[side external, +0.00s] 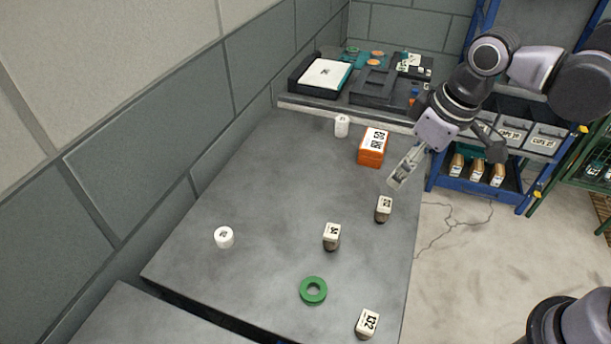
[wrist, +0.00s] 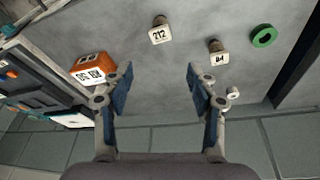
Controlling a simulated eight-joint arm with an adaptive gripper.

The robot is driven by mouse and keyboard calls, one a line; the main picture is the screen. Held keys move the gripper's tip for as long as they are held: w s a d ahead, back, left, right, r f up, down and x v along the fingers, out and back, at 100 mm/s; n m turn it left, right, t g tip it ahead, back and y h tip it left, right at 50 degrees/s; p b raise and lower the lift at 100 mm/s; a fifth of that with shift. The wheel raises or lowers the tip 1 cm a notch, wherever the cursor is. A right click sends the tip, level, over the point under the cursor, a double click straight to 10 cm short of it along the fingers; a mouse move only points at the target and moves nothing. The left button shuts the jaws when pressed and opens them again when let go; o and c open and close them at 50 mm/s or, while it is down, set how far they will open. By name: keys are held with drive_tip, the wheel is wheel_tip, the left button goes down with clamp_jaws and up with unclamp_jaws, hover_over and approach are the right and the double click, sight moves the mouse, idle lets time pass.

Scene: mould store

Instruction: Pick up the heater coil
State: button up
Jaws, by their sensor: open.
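No thing is plainly marked as the heater coil, and I cannot tell which one it is. A green ring (side external: 313,291) lies flat on the table; it also shows in the wrist view (wrist: 263,36). A short white cylinder (side external: 224,237) stands at the left of the table, and shows in the wrist view (wrist: 232,93). Another white cylinder (side external: 342,125) stands at the back. My gripper (side external: 397,178) is above the table's right side, near a labelled block (side external: 384,208). In the wrist view my gripper (wrist: 160,77) is open, with nothing between its fingers.
Labelled blocks stand mid-table (side external: 332,236) and at the front (side external: 367,323). An orange box (side external: 372,148) sits behind my gripper. A wall borders the left; a blue rack (side external: 510,182) stands right. The table's left-middle is mostly clear.

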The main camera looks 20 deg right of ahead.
sight(332, 230)
drive_tip(key=a+n+g, duration=0.1)
drive_tip(key=a, duration=0.3)
drive_tip(key=a+f+n+g, duration=0.1)
drive_tip(key=a+n, duration=0.1)
drive_tip(key=a, duration=0.3)
drive_tip(key=a+f+n+g+h, duration=0.1)
drive_tip(key=a, duration=0.3)
drive_tip(key=shift+w+a+f, duration=0.15)
drive_tip(key=shift+w+a, duration=0.05)
drive_tip(key=shift+f, duration=0.4)
drive_tip(key=shift+w+f, duration=0.15)
drive_tip(key=shift+f, duration=2.3)
drive_tip(key=shift+w+f, duration=0.1)
drive_tip(key=shift+f, duration=2.3)
clamp_jaws()
